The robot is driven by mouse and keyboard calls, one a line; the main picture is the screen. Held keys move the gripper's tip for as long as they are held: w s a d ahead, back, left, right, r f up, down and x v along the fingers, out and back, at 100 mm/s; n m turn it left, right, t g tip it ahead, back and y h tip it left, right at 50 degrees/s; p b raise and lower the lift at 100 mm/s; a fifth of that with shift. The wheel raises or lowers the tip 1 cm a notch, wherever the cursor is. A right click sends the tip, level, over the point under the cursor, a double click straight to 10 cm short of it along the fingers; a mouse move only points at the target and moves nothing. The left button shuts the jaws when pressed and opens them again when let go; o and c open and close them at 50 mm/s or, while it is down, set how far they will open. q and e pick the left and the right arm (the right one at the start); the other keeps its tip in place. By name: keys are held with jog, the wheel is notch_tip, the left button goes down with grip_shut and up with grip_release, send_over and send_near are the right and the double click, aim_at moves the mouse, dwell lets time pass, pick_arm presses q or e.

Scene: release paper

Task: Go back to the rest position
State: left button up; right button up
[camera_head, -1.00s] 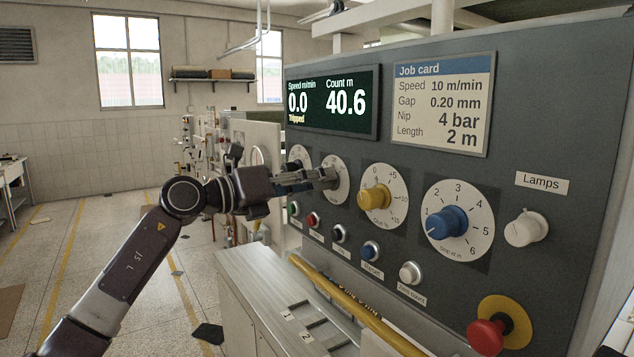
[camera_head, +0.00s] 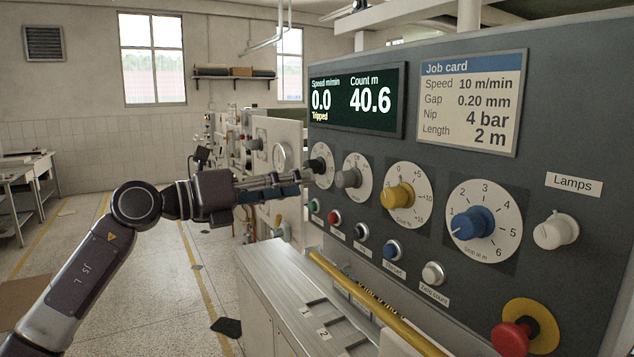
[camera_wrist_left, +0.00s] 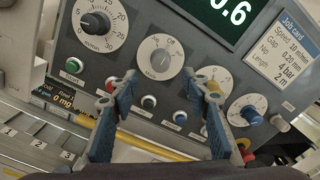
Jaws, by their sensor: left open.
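My left gripper (camera_head: 303,181) points at the control panel (camera_head: 440,110) near its left-hand dials. In the left wrist view its two fingers (camera_wrist_left: 160,85) stand apart with nothing between them. The grey knob (camera_head: 348,178) shows clear of the fingers, and it also appears ahead of them in the left wrist view (camera_wrist_left: 160,60). The black knob (camera_head: 318,166) is at the far left of the panel, close to the fingertips in the head view. My right gripper is not in either view.
A yellow bar (camera_head: 370,305) runs along the panel's front, above a grey ledge (camera_head: 275,270). A red emergency button (camera_head: 512,338) sticks out at lower right. The display (camera_head: 355,100) reads 0.0 and Tripped. Open floor (camera_head: 150,275) lies left of the machine.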

pick_arm(q)
jog(key=shift+v, duration=0.85)
